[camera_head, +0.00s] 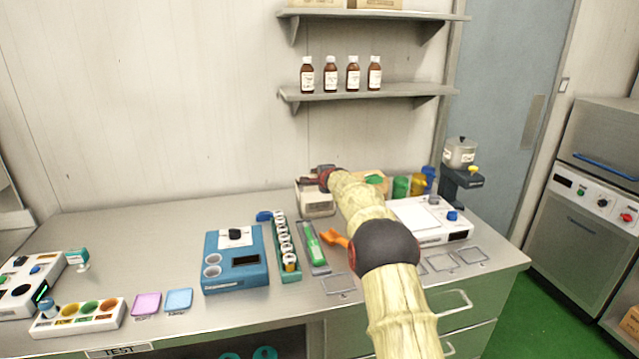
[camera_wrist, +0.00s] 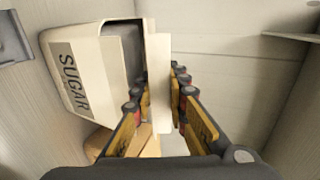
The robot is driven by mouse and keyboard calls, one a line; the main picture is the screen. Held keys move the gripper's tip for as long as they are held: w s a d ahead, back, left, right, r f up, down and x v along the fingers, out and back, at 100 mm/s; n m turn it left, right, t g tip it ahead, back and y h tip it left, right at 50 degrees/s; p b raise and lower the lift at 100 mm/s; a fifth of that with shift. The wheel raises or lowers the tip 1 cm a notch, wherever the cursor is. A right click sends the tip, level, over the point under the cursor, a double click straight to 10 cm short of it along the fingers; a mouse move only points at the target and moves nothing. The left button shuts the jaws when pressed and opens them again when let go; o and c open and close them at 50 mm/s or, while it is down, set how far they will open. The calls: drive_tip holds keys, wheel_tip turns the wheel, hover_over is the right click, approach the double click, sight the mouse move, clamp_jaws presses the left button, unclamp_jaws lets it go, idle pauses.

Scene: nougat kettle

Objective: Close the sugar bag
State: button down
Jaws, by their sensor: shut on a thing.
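The sugar bag (camera_head: 317,203) is a cream, box-like bag at the back of the counter, partly hidden behind my arm in the head view. In the wrist view the sugar bag (camera_wrist: 78,85) shows its SUGAR label on the left and a dark opening at its top. A cream flap (camera_wrist: 158,60) stands at that opening, between my fingers. My gripper (camera_wrist: 157,95) is shut on this flap, with one finger on each side. In the head view my gripper (camera_head: 316,179) is at the top of the bag, and its fingertips are hard to make out.
A blue device (camera_head: 235,258), a green rack of small jars (camera_head: 286,250) and an orange scoop (camera_head: 335,238) are in front. A white device (camera_head: 430,222) and coloured cups (camera_head: 402,187) stand to the right. A shelf with brown bottles (camera_head: 330,76) hangs above.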

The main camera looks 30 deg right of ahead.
drive_tip(key=shift+r, duration=0.2)
drive_tip(key=c, duration=1.9)
unclamp_jaws()
drive_tip(key=shift+o, duration=0.4)
drive_tip(key=shift+s+f, duration=0.2)
drive_tip(key=shift+f, duration=0.05)
drive_tip(key=v, duration=0.7)
drive_tip(key=shift+s+r, duration=0.3)
drive_tip(key=shift+r, duration=0.05)
drive_tip(key=shift+c, duration=0.4)
